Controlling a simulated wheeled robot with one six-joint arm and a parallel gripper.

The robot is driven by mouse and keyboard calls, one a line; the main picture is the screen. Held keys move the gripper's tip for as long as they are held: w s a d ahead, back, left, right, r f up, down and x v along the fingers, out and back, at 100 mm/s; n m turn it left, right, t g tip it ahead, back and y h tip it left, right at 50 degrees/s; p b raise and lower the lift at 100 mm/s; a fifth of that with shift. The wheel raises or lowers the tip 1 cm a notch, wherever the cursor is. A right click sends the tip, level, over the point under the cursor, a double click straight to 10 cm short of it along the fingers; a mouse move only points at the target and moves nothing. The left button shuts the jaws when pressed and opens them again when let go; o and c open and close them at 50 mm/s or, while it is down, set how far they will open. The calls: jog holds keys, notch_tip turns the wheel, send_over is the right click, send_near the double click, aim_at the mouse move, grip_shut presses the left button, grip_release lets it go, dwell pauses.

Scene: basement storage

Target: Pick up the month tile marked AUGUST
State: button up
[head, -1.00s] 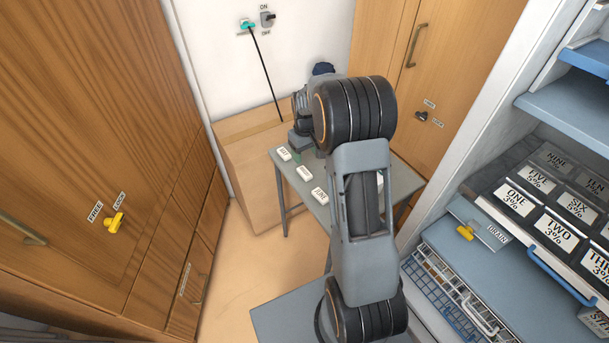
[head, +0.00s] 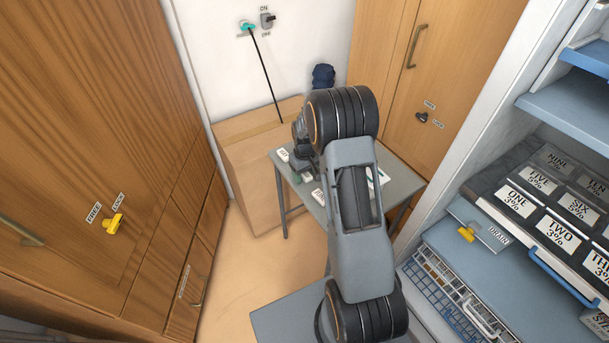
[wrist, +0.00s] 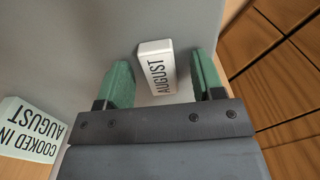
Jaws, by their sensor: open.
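The white month tile marked AUGUST (wrist: 157,68) lies on a grey surface in the wrist view. My gripper (wrist: 162,66) is open, with one green finger on each side of the tile and a gap at both sides. How high the fingertips are above the surface is unclear. In the head view my gripper (head: 306,166) is low over the small grey table (head: 403,184), partly hidden by my arm. White tiles show beside it, one behind (head: 283,155) and others in front (head: 318,196); their words are too small to read.
A white sign reading COOKED IN AUGUST (wrist: 30,130) is at the lower left of the wrist view. A cardboard-coloured box (head: 245,165) stands behind the table. Wooden cabinets (head: 110,130) flank the left, and shelves with labelled blocks (head: 540,180) stand at right.

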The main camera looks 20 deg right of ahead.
jog(key=shift+c, duration=0.3)
jog(key=c, duration=0.9)
jog(key=shift+c, duration=0.2)
